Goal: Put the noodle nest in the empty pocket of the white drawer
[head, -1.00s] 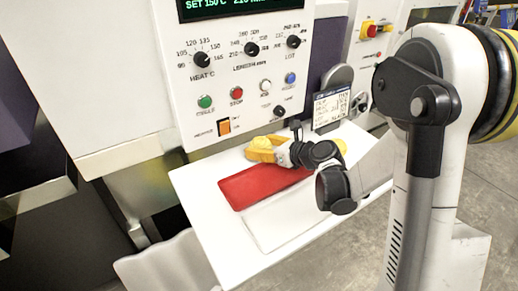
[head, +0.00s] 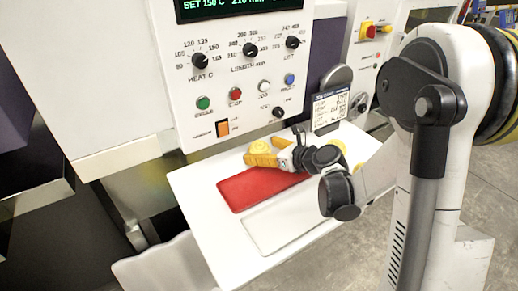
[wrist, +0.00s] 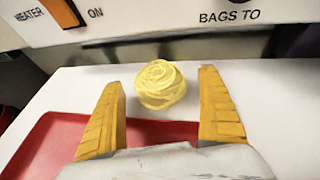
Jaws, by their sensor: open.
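The noodle nest (wrist: 161,85) is a pale yellow coil on the white work surface, just beyond the red tray in the wrist view. It also shows in the head view (head: 264,145), partly hidden by a yellow finger. My gripper (wrist: 160,92) is open, with one yellow finger on each side of the nest. A gap shows between the nest and each finger in the wrist view. I cannot make out a white drawer with pockets; a flat white tray or panel (head: 290,222) lies in front of the red one.
The red tray (head: 250,190) lies under and in front of my gripper. The white work surface (head: 205,190) is bare at left. A control panel (head: 245,75) rises close behind the nest. A small display (head: 328,110) stands behind my wrist. Another yellow thing shows partly behind my wrist.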

